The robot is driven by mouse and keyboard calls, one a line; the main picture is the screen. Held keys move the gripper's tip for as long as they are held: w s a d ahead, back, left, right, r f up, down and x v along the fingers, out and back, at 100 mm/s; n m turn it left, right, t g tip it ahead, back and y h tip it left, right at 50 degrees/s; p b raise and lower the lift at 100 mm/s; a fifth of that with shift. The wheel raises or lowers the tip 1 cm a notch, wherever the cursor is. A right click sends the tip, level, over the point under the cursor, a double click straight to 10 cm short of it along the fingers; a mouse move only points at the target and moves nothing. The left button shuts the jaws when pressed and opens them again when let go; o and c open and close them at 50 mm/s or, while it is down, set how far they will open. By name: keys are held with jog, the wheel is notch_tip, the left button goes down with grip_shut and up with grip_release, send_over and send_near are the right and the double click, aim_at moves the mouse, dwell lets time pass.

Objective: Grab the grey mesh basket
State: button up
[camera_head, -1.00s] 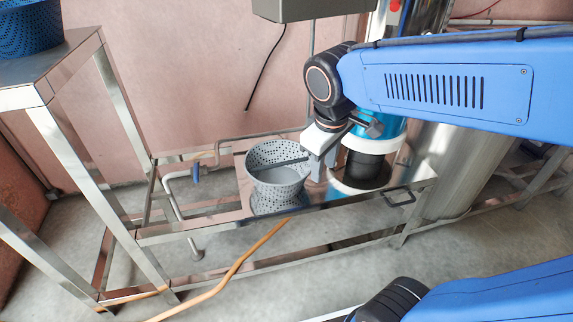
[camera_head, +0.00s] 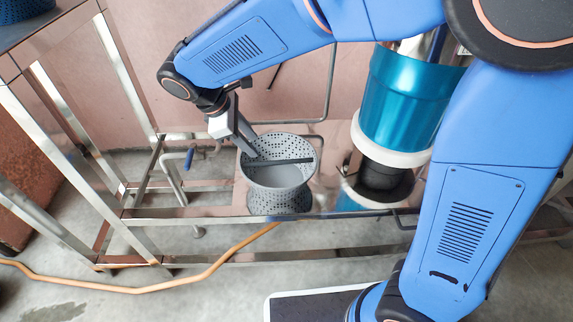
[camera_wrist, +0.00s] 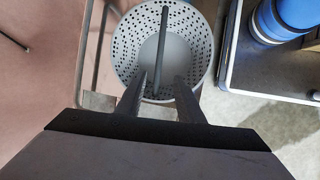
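The grey mesh basket (camera_head: 278,172) stands upright on the low metal frame in the head view, with its mirror image in the shiny surface below it. A dark bar crosses its top. In the wrist view the basket (camera_wrist: 122,42) fills the upper middle, and the bar (camera_wrist: 163,45) runs lengthwise across it. My gripper (camera_head: 252,152) comes down from the upper left at the basket's rim. In the wrist view my gripper (camera_wrist: 160,82) is open, its two fingers apart over the near part of the basket with the bar's near end between them.
A blue-teal cylinder (camera_head: 402,100) with a white rim and dark base stands right of the basket. A steel table (camera_head: 50,45) with a blue basket edge is at left. A blue-handled valve pipe (camera_head: 188,160) is left of the basket. An orange hose (camera_head: 150,288) lies on the floor.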

jog(key=f, duration=0.1)
send_near(281, 176)
jog(key=x, duration=0.5)
jog(key=shift+w, duration=0.1)
grip_shut()
dwell(0.5)
